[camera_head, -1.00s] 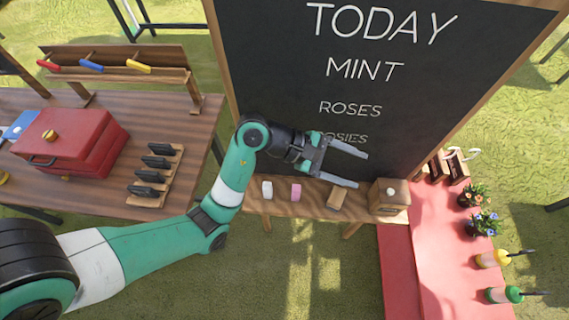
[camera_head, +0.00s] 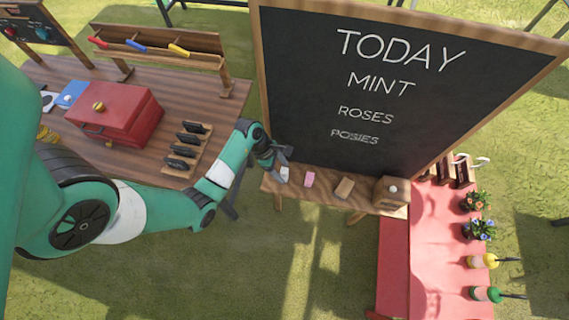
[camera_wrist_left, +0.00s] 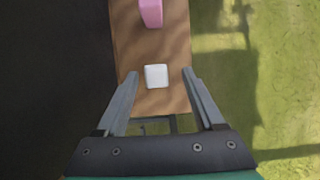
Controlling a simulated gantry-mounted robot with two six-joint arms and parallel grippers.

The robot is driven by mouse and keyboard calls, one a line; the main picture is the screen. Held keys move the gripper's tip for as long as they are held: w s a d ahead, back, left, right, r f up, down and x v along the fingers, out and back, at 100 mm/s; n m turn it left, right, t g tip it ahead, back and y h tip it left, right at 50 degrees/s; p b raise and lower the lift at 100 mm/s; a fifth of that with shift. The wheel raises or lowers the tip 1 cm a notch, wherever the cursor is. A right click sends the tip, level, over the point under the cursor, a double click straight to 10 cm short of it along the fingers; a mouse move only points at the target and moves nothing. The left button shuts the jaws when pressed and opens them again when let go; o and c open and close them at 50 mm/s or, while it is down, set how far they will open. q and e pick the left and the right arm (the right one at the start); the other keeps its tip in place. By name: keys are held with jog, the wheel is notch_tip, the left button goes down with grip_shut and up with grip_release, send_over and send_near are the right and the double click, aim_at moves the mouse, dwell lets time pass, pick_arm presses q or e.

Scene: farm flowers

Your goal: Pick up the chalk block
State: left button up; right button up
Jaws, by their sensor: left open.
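The chalk block is most likely the small white block (camera_wrist_left: 156,76), which lies on the wooden ledge (camera_wrist_left: 165,45) below the chalkboard. It also shows at the ledge's left end in the head view (camera_head: 283,174). A pink block (camera_head: 309,178) lies beside it on the ledge, partly cut off in the wrist view (camera_wrist_left: 151,12). My left gripper (camera_wrist_left: 160,80) is open over the ledge's end, with the white block between the lines of its fingers, near the tips. In the head view my left gripper (camera_head: 281,165) is close to the white block. I cannot tell whether the fingers touch it. My right gripper is not in view.
The chalkboard (camera_head: 400,110) stands behind the ledge. A brown block (camera_head: 344,188) and a wooden box (camera_head: 391,191) sit further right on it. A wooden table (camera_head: 210,95) with a red box (camera_head: 120,113) is at left. A red-covered table (camera_head: 432,255) holds flowerpots and bottles at right.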

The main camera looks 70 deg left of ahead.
pick_arm(q)
jog(key=b+x, duration=0.2)
jog(key=x, duration=0.3)
jog(key=shift+w+f, duration=0.1)
jog(key=shift+w, duration=0.1)
jog(key=shift+a, duration=0.1)
grip_shut()
